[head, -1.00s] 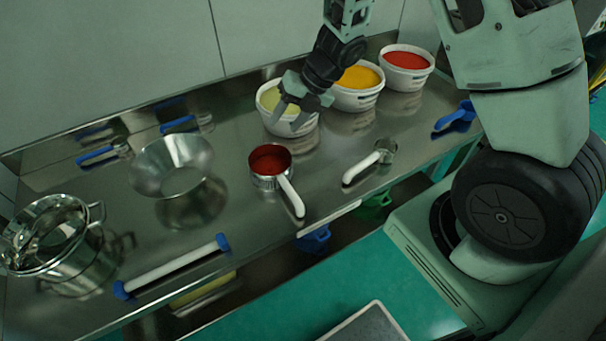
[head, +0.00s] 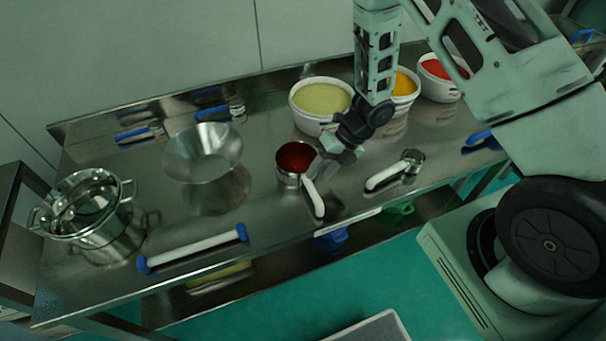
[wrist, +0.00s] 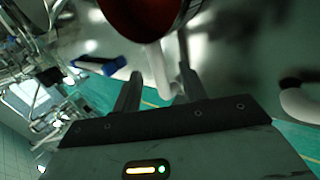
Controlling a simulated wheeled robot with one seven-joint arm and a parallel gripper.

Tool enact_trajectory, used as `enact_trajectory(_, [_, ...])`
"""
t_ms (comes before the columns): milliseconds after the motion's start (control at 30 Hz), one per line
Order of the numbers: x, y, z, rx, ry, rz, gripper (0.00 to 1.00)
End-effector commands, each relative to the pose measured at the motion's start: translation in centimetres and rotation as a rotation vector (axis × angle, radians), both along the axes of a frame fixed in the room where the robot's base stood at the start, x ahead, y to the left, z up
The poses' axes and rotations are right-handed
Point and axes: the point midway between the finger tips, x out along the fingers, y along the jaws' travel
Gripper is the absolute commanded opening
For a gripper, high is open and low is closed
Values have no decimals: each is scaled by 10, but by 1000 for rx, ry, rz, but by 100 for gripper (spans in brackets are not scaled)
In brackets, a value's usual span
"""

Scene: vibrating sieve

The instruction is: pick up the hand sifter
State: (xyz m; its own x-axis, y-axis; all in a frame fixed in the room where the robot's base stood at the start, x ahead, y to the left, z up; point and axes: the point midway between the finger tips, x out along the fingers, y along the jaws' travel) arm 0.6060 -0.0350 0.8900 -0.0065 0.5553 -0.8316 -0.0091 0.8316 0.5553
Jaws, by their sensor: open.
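The hand sifter (head: 289,181) is a small metal cup with dark red contents and a white handle (head: 316,200) that points toward the table's front edge. My gripper (head: 319,168) is at the cup's right side, by the base of the handle, and hides part of that area. In the wrist view the red inside of the sifter (wrist: 150,15) fills the top middle. Its white handle (wrist: 157,72) shows between my two open fingers (wrist: 160,85). I cannot tell whether either finger touches the handle.
A small metal scoop with a white handle (head: 385,176) lies to the right. Bowls of yellow-green (head: 313,121), orange and red contents stand behind. A metal bowl (head: 203,155), a pot (head: 105,240) and a white bar with blue ends (head: 195,250) are to the left.

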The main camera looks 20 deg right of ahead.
Motion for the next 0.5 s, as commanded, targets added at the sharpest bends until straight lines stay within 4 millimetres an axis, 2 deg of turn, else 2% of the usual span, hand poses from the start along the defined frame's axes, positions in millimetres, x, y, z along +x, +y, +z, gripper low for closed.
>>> enact_trajectory(200, [-1, 9, -9, 1, 2, 0, 43])
enact_trajectory(500, [-2, 31, -39, 1, 1, 0, 43])
